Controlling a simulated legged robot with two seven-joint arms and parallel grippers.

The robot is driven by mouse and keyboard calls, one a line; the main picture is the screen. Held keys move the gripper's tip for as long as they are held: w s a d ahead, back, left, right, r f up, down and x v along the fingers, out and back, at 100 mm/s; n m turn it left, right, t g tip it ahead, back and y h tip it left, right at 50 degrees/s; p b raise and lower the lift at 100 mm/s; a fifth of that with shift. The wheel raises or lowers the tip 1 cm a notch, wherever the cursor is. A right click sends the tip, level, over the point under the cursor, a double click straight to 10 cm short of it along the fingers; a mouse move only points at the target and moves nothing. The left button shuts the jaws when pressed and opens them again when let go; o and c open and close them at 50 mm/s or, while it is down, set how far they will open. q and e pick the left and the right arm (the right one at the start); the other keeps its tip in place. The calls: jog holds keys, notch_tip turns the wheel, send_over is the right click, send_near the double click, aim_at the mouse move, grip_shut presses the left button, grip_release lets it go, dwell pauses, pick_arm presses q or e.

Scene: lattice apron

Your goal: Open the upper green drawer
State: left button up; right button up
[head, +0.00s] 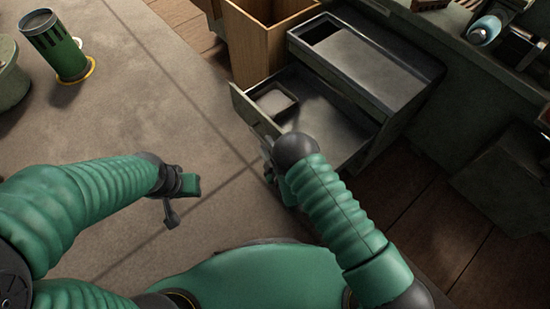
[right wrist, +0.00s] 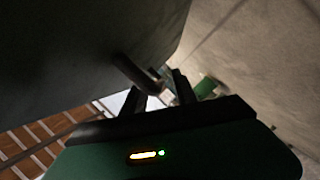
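The upper green drawer (head: 252,113) of the dark green cabinet (head: 395,75) stands pulled out to the left in the head view. A small dark open box (head: 275,102) shows inside it. The drawer's dark curved handle (right wrist: 133,72) shows in the right wrist view, its end close to my fingertips. My right gripper (right wrist: 160,92) has its two fingers apart, with the handle's end at the gap between them; in the head view my forearm mostly hides it beside the drawer front. My left gripper (head: 170,213) hangs over the floor, apart from the cabinet; its finger opening is unclear.
A wooden bin (head: 262,45) stands behind the open drawer. A green slotted canister (head: 58,48) stands at the upper left. A dark bench (head: 450,60) with several items runs along the upper right. The grey floor (head: 160,110) left of the drawer is clear.

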jog(key=p+v, duration=0.7)
jog(key=v, duration=0.8)
jog(key=shift+s, duration=0.3)
